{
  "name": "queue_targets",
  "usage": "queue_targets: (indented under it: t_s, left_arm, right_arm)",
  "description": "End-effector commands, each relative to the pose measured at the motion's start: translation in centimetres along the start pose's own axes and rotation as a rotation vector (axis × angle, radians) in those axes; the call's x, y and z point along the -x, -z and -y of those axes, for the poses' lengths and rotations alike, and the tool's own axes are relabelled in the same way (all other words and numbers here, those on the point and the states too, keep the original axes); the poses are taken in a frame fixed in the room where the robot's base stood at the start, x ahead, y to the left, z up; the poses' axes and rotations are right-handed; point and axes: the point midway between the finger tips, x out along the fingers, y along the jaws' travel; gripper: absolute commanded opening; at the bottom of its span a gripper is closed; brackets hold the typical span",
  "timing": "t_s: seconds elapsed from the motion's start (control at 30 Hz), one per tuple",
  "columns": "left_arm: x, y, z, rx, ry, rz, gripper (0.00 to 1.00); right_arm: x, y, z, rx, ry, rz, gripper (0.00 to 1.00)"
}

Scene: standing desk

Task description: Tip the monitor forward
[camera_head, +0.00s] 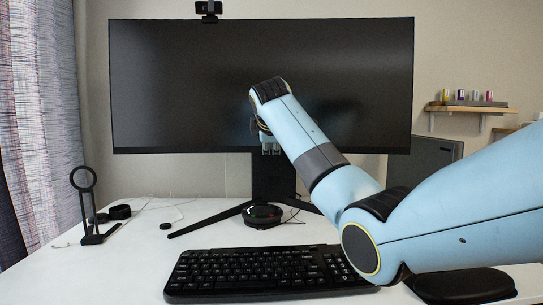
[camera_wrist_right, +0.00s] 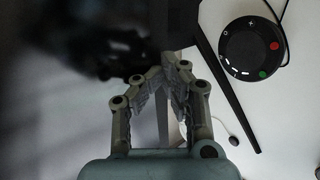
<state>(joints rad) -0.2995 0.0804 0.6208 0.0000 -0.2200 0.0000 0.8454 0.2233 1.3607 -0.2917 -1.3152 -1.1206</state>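The monitor (camera_head: 190,90) is a wide black screen on a dark stand (camera_head: 272,178) with spread legs, and it stands upright on the desk. My right arm crosses in front of its middle. My right gripper (camera_head: 271,149) is at the screen's lower edge, pointing down, near the top of the stand. In the right wrist view my right gripper (camera_wrist_right: 166,68) has its fingertips together with nothing visible between them. The dark screen (camera_wrist_right: 50,75) fills the left of that view, close to the fingers; I cannot tell if they touch. My left gripper is out of view.
A black keyboard (camera_head: 255,272) lies in front of the stand. A round black puck with buttons (camera_head: 262,214) sits at the stand's base. A webcam (camera_head: 208,9) is on the monitor's top edge. A black ring-topped holder (camera_head: 88,205) stands at the left. The left desk is mostly free.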

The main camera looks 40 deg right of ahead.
Motion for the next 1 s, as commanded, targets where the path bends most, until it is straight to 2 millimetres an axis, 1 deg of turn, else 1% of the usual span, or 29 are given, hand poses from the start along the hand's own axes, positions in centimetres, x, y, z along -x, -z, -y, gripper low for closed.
queue_targets:
  t_s: [0.9, 1.0]
  left_arm:
    - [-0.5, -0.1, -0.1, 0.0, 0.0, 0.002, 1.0]
    - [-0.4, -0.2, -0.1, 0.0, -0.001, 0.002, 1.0]
  right_arm:
    - [-3.3, -0.1, 0.2, 0.001, 0.002, 0.001, 0.0]
    - [-3.2, 0.0, 0.1, 0.0, 0.001, 0.001, 0.0]
